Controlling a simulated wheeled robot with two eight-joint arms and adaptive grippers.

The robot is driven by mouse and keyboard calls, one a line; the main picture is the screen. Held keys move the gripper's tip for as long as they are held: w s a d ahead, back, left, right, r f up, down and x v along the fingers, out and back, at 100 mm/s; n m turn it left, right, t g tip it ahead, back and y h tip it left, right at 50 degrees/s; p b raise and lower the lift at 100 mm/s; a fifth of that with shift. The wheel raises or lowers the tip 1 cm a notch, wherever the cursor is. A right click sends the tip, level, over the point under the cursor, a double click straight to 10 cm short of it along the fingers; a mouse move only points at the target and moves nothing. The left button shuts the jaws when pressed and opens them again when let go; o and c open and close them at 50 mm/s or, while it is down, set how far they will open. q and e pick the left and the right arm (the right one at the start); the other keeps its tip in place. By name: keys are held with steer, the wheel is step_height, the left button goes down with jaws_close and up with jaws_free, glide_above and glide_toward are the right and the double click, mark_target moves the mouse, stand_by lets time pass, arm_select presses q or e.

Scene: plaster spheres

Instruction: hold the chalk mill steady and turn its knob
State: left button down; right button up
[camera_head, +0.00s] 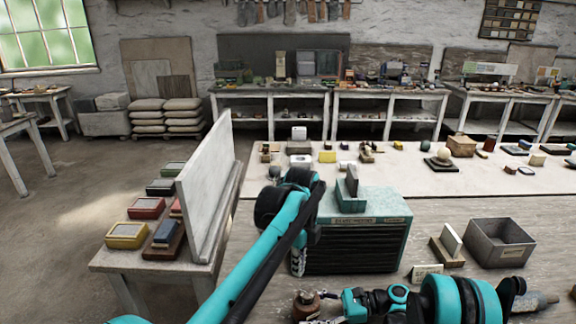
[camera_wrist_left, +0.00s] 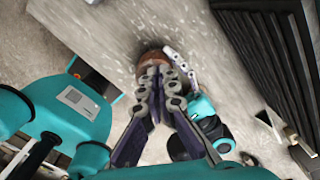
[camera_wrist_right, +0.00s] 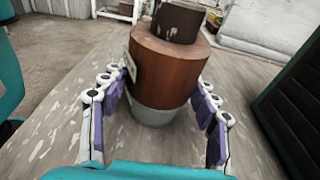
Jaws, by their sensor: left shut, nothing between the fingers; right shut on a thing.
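The chalk mill (camera_head: 308,308) stands on the near worktable at the bottom of the head view. In the right wrist view the mill (camera_wrist_right: 170,70) has a reddish-brown body, a grey base and a dark knob (camera_wrist_right: 180,22) on top. My right gripper (camera_wrist_right: 155,85) is shut on the body, one finger on each side. My left gripper (camera_head: 298,266) points down above the mill in the head view. In the left wrist view its fingers (camera_wrist_left: 155,75) are together and empty, with the mill (camera_wrist_left: 152,58) just beyond the tips. The fingers partly hide the mill there, and its knob is unclear.
A teal cabinet with a dark slatted front (camera_head: 365,245) stands close behind the mill. A grey metal bin (camera_head: 503,252) and a small wooden stand (camera_head: 447,247) are to the right. An upright pale board (camera_head: 207,185) stands left on a side table.

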mark_target(307, 296)
arm_select(q)
steer(key=shift+r, duration=0.9)
steer(key=shift+s+a+f, duration=0.2)
steer(key=shift+s+f, duration=0.3)
steer(key=shift+f, duration=0.5)
steer(key=shift+s+a+f, duration=0.15)
steer(key=shift+s+f, duration=0.35)
steer(key=shift+f, duration=0.55)
steer(key=shift+s+a+f, duration=0.2)
steer(key=shift+s+f, duration=0.3)
steer(key=shift+f, duration=0.5)
steer(key=shift+d, duration=0.1)
steer(key=shift+w+d, duration=0.1)
steer(key=shift+w, duration=0.2)
steer(key=shift+w+d, duration=0.25)
steer(key=shift+w, duration=0.3)
steer(key=shift+w+d, duration=0.1)
